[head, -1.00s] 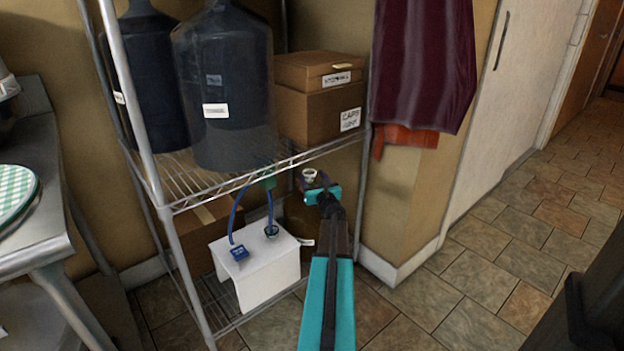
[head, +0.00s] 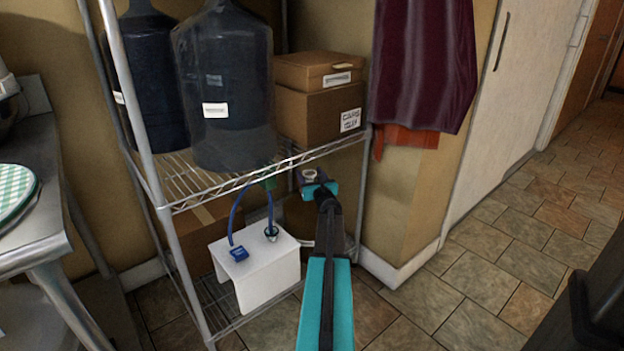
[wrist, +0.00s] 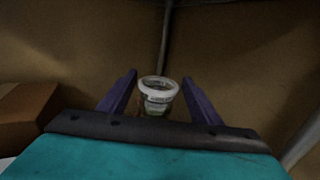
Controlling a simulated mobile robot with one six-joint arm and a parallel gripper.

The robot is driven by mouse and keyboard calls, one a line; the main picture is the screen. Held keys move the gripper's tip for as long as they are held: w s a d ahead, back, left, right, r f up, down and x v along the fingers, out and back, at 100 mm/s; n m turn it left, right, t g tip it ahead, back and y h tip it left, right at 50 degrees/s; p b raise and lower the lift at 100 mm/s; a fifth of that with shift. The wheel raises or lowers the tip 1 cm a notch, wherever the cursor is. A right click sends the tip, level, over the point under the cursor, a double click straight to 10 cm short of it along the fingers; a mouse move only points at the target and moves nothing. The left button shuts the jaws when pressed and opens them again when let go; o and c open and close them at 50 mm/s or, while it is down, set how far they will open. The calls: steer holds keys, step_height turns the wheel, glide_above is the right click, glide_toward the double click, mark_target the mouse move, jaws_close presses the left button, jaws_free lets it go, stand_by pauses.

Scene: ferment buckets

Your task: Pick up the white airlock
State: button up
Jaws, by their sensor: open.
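The white airlock (head: 310,174) is a small pale cup shape with a round rim, standing on the far side of my gripper at the rack's right end. In the wrist view the airlock (wrist: 158,94) looks translucent and upright, with a whitish rim. My gripper (wrist: 159,78) is open, with one purple finger on each side of the airlock and a visible gap on both sides. In the head view my gripper (head: 308,178) partly hides the airlock, and its lower end is hidden in both views.
The wire shelf (head: 320,150) with a dark carboy (head: 225,90) and cardboard boxes (head: 318,112) lies just above my gripper. Left of it, a white stand (head: 265,285) holds blue tubing (head: 236,210). A rack post (head: 362,195) is close on the right.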

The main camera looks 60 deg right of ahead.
steer(key=c, duration=1.1)
steer(key=shift+r, duration=0.15)
steer(key=shift+r+p, duration=0.4)
steer(key=shift+r, duration=0.3)
step_height(320, 180, up, 2)
steer(key=shift+r+p, duration=0.25)
steer(key=shift+p, duration=0.35)
steer(key=v, duration=0.6)
steer(key=p+v, duration=0.1)
steer(key=v, duration=1.1)
steer(key=shift+f+p, duration=0.35)
